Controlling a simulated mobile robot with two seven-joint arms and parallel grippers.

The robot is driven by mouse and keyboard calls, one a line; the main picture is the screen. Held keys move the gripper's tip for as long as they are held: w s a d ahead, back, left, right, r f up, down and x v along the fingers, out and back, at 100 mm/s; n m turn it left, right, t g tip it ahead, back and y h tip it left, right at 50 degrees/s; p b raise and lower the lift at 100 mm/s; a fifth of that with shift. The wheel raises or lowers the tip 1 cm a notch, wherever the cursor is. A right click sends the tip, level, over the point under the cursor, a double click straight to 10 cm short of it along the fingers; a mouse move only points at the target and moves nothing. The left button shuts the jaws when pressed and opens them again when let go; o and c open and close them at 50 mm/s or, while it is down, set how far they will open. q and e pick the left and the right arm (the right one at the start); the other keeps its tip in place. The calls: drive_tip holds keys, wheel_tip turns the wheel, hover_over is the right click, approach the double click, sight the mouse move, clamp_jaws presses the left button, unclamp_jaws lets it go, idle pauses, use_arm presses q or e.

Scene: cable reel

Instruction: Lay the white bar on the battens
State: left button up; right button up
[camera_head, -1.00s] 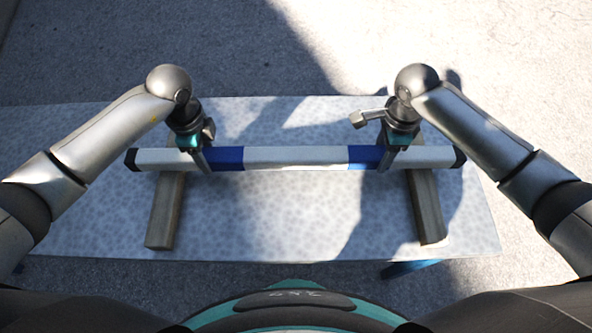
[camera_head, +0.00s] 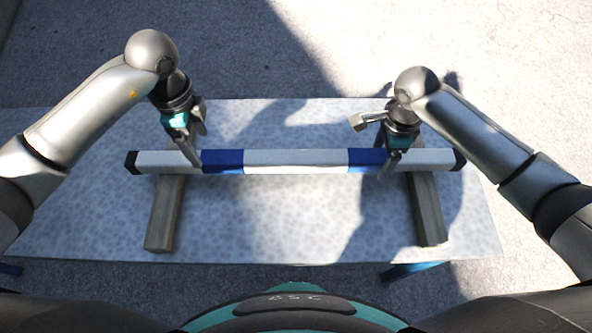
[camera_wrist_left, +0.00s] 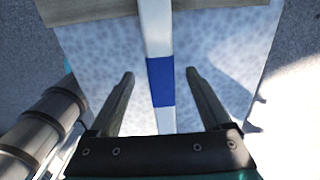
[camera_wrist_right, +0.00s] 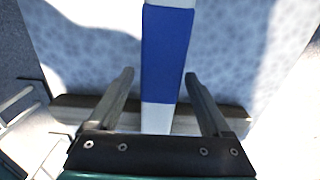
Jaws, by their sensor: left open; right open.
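The white bar (camera_head: 295,161) has two blue bands and black end caps. It lies level across the two wooden battens, the left one (camera_head: 164,212) and the right one (camera_head: 427,207), with both ends past them. My left gripper (camera_head: 192,160) is open above the bar near the left blue band; its fingers stand apart on either side of the bar in the left wrist view (camera_wrist_left: 162,85). My right gripper (camera_head: 388,170) is open at the right blue band; its fingers stand either side of the bar, clear of it, in the right wrist view (camera_wrist_right: 158,85).
The battens rest on a pale speckled table (camera_head: 290,225). The table is otherwise clear, with shadows across it. Grey ground (camera_head: 480,60) lies beyond its edges. A blue piece (camera_head: 410,269) shows below the front edge at the right.

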drive_tip(key=shift+r, duration=0.15)
use_arm(q)
wheel_tip(320, 180, up, 5)
drive_tip(key=shift+r, duration=0.2)
use_arm(e)
wheel_tip(320, 180, up, 12)
idle(0.7)
